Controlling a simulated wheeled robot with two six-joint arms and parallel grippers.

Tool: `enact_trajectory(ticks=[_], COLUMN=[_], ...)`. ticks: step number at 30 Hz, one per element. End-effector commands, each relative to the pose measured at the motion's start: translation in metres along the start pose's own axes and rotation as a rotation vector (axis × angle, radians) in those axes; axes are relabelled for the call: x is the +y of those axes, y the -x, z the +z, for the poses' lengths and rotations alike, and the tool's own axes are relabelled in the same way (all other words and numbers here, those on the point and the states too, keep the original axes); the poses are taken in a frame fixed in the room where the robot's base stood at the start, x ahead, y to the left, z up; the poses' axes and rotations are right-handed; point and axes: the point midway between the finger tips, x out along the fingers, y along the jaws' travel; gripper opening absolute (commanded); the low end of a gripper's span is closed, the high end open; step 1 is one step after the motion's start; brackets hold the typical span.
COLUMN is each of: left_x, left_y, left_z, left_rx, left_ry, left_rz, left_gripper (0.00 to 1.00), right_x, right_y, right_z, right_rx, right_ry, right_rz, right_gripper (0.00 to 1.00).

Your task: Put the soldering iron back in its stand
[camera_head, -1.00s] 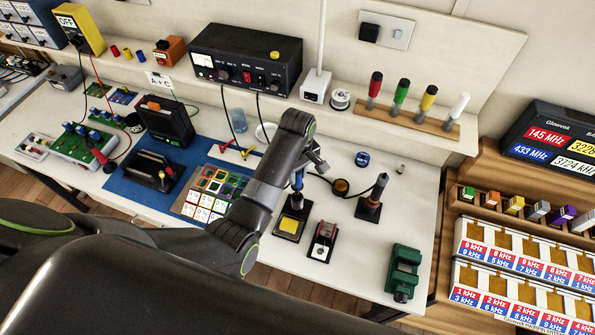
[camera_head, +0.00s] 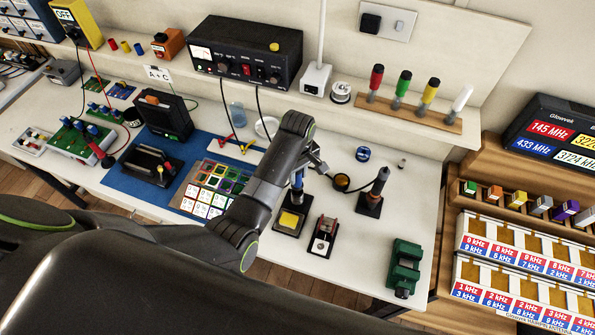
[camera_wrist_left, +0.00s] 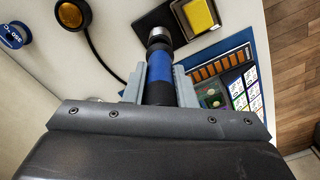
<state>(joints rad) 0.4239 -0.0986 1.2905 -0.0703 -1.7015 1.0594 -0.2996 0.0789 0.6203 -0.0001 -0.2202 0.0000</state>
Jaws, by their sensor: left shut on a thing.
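The soldering iron (camera_wrist_left: 160,72) has a blue and black handle with a metal collar at its far end. My left gripper (camera_wrist_left: 160,92) is shut around the handle; in the head view the gripper (camera_head: 302,165) is over the bench, and the blue handle (camera_head: 297,184) points down. The stand (camera_head: 283,229) is a black base with a yellow sponge (camera_head: 290,219). It also shows in the wrist view (camera_wrist_left: 178,32), the yellow sponge (camera_wrist_left: 199,15) beside the collar. The collar end appears over the black base; I cannot tell whether it is seated. My right gripper is not in view.
A dark tool on a black base (camera_head: 369,206) stands right of the stand. A small black and red device (camera_head: 323,236) and a green vise (camera_head: 404,266) are nearby. A blue mat (camera_head: 128,186) lies left. The bench front right is partly clear.

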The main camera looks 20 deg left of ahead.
Motion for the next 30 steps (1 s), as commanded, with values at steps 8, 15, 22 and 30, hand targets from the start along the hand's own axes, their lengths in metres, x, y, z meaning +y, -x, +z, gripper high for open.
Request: enact_trajectory(ticks=[8,15,22,30], left_x=[0.0,0.0,0.0,0.0], left_y=[-0.009,-0.017,-0.023,-0.029], left_z=[0.0,0.0,0.0,0.0], left_rx=[0.0,0.0,0.0,0.001], left_ry=[0.0,0.0,0.0,0.0], left_rz=[0.001,0.0,0.0,0.001], left_gripper=[0.01,0.01,0.01,0.01], right_x=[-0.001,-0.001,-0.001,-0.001], right_y=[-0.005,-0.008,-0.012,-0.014], right_z=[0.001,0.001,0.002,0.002], right_rx=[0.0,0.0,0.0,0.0], right_ry=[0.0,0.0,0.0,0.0], right_rz=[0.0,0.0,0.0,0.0], right_gripper=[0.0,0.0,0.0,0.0])
